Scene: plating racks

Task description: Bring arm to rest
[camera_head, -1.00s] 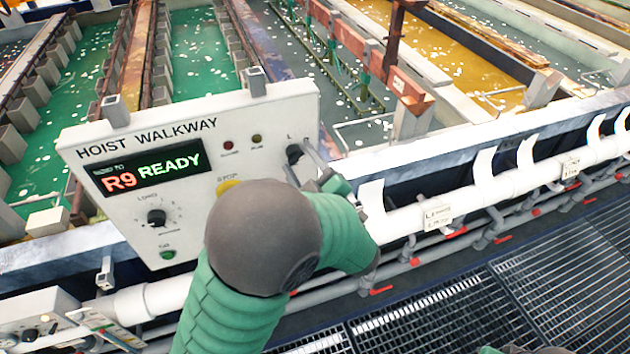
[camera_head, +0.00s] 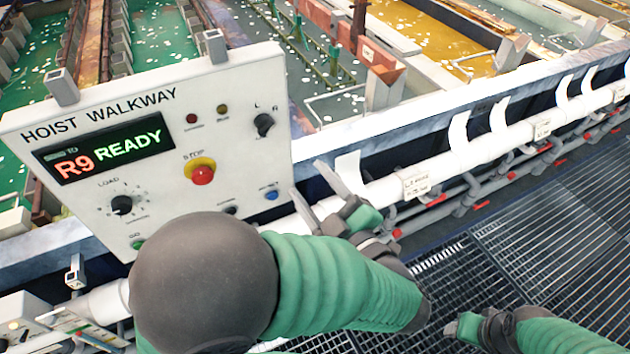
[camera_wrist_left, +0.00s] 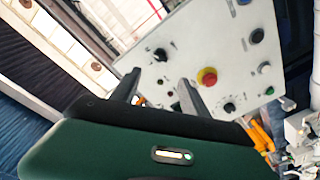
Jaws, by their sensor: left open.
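My left arm, with its green sleeve, crosses the bottom middle of the head view. Its gripper (camera_head: 306,182) is open and empty, just right of the control panel's lower right corner. In the left wrist view, the two dark fingers of my left gripper (camera_wrist_left: 160,90) are apart, with the panel face (camera_wrist_left: 228,38) beyond them. The white HOIST WALKWAY panel (camera_head: 238,95) has a lit display (camera_head: 103,148) reading "R9 READY". Its black L/R selector knob (camera_head: 264,124) is clear of my gripper. My right gripper (camera_head: 478,328) is low at the right; its jaw state is unclear.
The panel also has a red stop button (camera_head: 202,174) on a yellow collar and a load dial (camera_head: 122,204). A white pipe (camera_head: 385,189) with tags and red-handled valves runs alongside the tanks. Dark grating (camera_head: 540,225) lies at lower right. Green and yellow baths lie behind.

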